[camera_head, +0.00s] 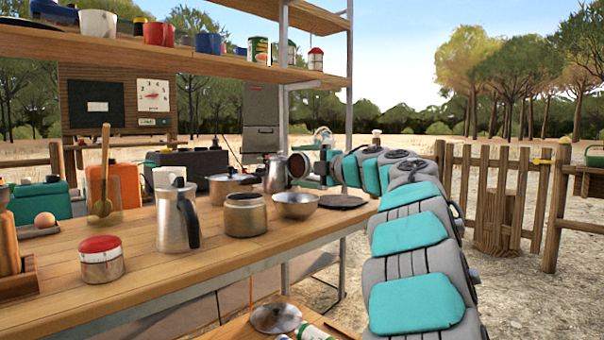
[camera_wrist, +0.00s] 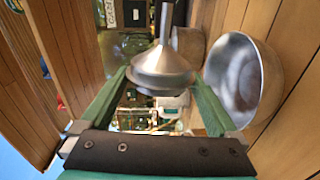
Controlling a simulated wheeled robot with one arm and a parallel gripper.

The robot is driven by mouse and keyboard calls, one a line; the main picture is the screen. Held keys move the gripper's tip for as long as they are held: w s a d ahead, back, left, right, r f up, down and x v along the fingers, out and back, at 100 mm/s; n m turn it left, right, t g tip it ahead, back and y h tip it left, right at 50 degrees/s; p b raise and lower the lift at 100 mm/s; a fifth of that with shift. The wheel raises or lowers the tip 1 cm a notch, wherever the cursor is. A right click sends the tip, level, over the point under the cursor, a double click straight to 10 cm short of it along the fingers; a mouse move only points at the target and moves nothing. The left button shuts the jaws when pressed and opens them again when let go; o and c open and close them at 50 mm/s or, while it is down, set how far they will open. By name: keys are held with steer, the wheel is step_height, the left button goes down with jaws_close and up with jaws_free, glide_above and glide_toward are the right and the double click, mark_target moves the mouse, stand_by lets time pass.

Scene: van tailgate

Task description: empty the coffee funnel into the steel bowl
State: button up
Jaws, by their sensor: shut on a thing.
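The coffee funnel (camera_wrist: 162,68) is a grey steel cone with a narrow stem, between the green fingers of my gripper (camera_wrist: 161,84) in the wrist view. My gripper is shut on it. In the head view my gripper (camera_head: 324,166) is at the end of my arm, above and just behind the steel bowl. The funnel (camera_head: 299,166) shows there as a dark round opening, tipped on its side. The steel bowl (camera_head: 296,206) stands upright on the wooden counter; it also shows in the wrist view (camera_wrist: 243,78), beside the funnel. I cannot make out any grounds in either.
Left of the bowl stand an open steel canister (camera_head: 245,216), a pot (camera_head: 232,187) and a steel jug (camera_head: 178,220). A moka pot (camera_head: 276,174) stands close behind the bowl. A shelf (camera_head: 215,67) hangs above.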

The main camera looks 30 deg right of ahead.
steer(key=shift+s+a+f+n+b, duration=0.1)
steer(key=shift+a+f+n+b, duration=0.1)
steer(key=shift+n+b, duration=0.7)
steer(key=shift+s+a+f+n+b, duration=0.1)
steer(key=shift+a+f+n+b, duration=0.05)
steer(key=shift+n+b, duration=0.7)
steer(key=shift+s+a+f+n+b, duration=0.1)
steer(key=shift+a+f+n+b, duration=0.1)
steer(key=shift+n+b, duration=0.7)
steer(key=shift+a+n+h+b, duration=0.3)
steer(key=shift+n+b, duration=0.3)
steer(key=shift+n, duration=0.35)
steer(key=shift+s+a+r+n, duration=0.1)
steer(key=shift+a+r+n, duration=0.05)
steer(key=shift+n, duration=0.55)
steer(key=shift+r, duration=0.1)
steer(key=shift+r+t+p, duration=0.2)
steer(key=shift+t+p, duration=0.1)
steer(key=shift+p, duration=0.25)
steer(key=shift+f, duration=0.1)
steer(key=shift+f, duration=0.15)
steer(key=shift+p, duration=0.4)
